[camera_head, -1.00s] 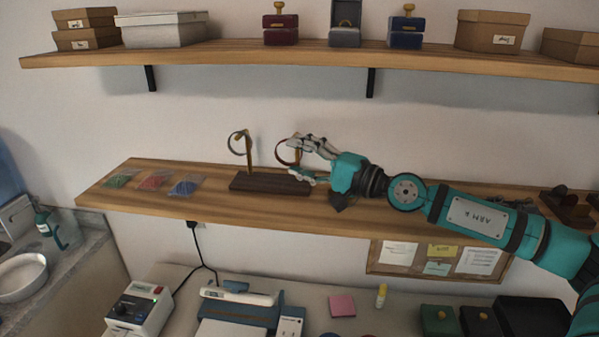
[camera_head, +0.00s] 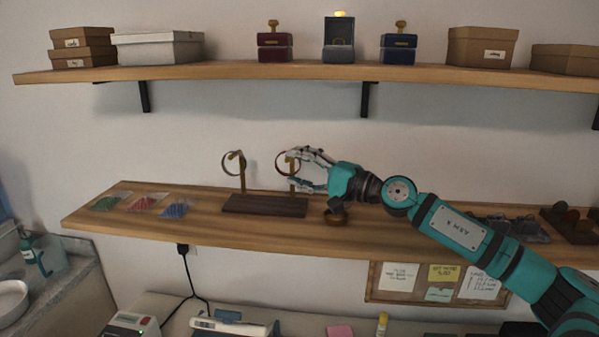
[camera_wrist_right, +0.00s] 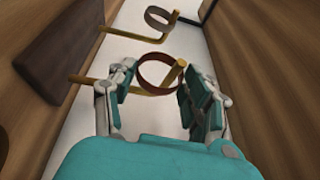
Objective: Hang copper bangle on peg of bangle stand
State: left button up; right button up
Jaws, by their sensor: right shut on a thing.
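The bangle stand has a dark wooden base (camera_head: 264,205) and two brass posts with pegs, on the lower shelf. My right gripper (camera_head: 305,171) is at the right post and shut on the copper bangle (camera_head: 277,165), at peg height. In the right wrist view the copper bangle (camera_wrist_right: 141,75) sits between the fingers of my right gripper (camera_wrist_right: 160,88), overlapping the brass peg (camera_wrist_right: 180,72). I cannot tell whether the peg passes through the ring. My left gripper is out of view.
An upper shelf (camera_head: 230,72) with boxes runs above. The shelf between beads and stand is clear.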

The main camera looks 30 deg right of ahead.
dwell(0.3)
jog(key=o, duration=1.3)
jog(key=shift+s+f, duration=0.1)
jog(key=shift+v, duration=5.95)
